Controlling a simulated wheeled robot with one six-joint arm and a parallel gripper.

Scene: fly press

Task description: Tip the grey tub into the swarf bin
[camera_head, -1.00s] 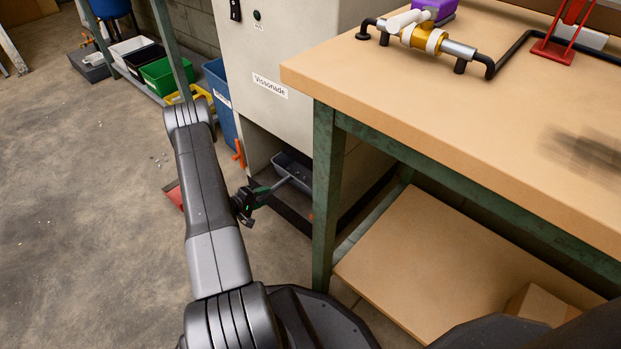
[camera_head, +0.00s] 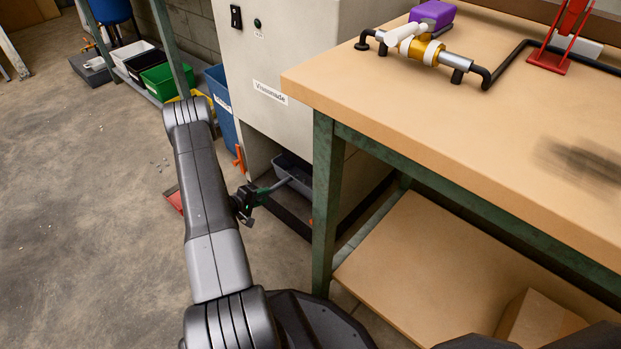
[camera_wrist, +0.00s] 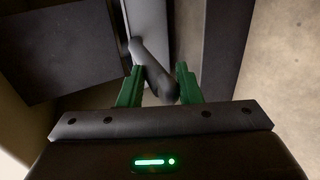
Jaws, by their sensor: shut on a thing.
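The grey tub (camera_head: 297,170) sits low in the opening under the pale cabinet, partly hidden by the bench leg. Its rod-like handle (camera_head: 277,187) points out towards my gripper (camera_head: 262,192). In the wrist view my green fingers (camera_wrist: 158,88) are shut on the dark handle (camera_wrist: 152,68), and part of the grey tub (camera_wrist: 148,20) shows beyond. The tub's contents cannot be made out. A blue bin (camera_head: 221,108) stands left of the cabinet; its label is partly hidden, so I cannot tell whether it is the swarf bin.
The wooden bench (camera_head: 450,110) with its green leg (camera_head: 325,200) stands close right of the tub. The cabinet (camera_head: 285,50) is above it. A red object (camera_head: 174,199) lies on the floor behind my arm. Open concrete floor (camera_head: 80,220) spreads to the left.

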